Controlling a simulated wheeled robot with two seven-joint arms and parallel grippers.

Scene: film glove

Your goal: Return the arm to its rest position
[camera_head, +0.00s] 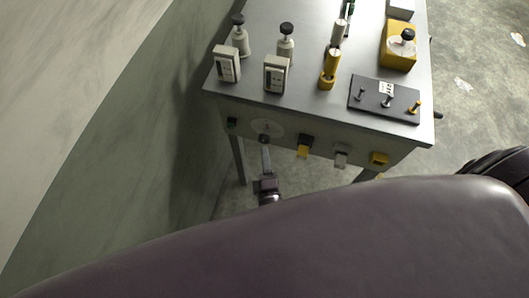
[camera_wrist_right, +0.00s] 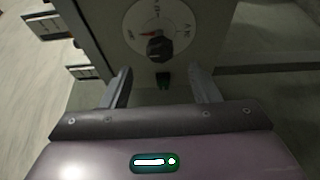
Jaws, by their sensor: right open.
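My right gripper (camera_head: 266,150) is in front of the table's front panel, just below a round white dial (camera_head: 272,127) with a black knob (camera_head: 264,139). In the wrist view its two grey fingers (camera_wrist_right: 162,88) stand wide apart with nothing held between them. The dial plate (camera_wrist_right: 182,20) and its black knob (camera_wrist_right: 160,47) lie beyond the fingertips and look clear of them. My left gripper is not in view.
The grey metal table (camera_head: 310,105) carries two white meter boxes (camera_head: 227,65) (camera_head: 276,73), a yellow cylinder (camera_head: 330,68), a yellow box (camera_head: 398,53) and a dark plate with pegs (camera_head: 370,97). Yellow and white parts jut from its front. A wall stands close on the left.

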